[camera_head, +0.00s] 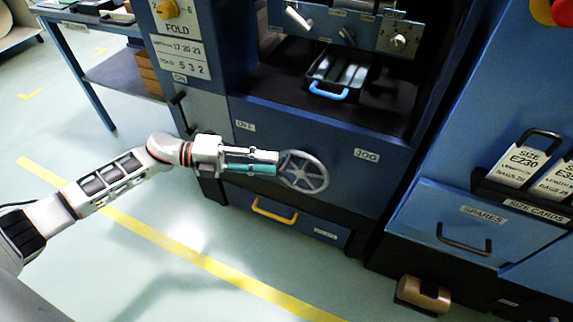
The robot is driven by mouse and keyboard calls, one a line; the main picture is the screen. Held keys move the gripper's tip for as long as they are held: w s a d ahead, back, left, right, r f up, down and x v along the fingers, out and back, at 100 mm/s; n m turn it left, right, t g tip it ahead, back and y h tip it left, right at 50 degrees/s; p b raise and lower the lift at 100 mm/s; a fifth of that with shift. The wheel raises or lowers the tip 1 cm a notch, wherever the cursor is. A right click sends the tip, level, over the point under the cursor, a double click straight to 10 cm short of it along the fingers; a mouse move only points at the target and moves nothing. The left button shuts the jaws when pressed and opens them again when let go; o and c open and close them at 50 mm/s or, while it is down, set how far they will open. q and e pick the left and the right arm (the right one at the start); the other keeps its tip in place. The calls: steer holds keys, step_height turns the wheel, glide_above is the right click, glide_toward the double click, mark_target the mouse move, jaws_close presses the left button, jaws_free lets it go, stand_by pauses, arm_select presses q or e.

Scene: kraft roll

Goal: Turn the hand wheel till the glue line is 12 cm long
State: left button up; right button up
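The hand wheel (318,171) is a grey spoked wheel on the lower front of the blue machine, beside a plate marked JOG. My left gripper (277,163) reaches in from the left, with its fingertips at the wheel's left rim. The picture does not show clearly whether the fingers grip the rim or only lie in front of it. A teal part shows along the gripper's lower side. My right gripper is not in view. I cannot make out a glue line in this view.
A tray with a blue handle (328,91) sits in the machine's opening above the wheel. A drawer with a yellow handle (274,211) is below. A brown roll (423,295) lies low at the right, by the spares drawer (462,240). The floor at left is clear.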

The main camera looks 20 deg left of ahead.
mark_target(285, 163)
arm_select(q)
steer(key=x, duration=0.5)
jaws_close()
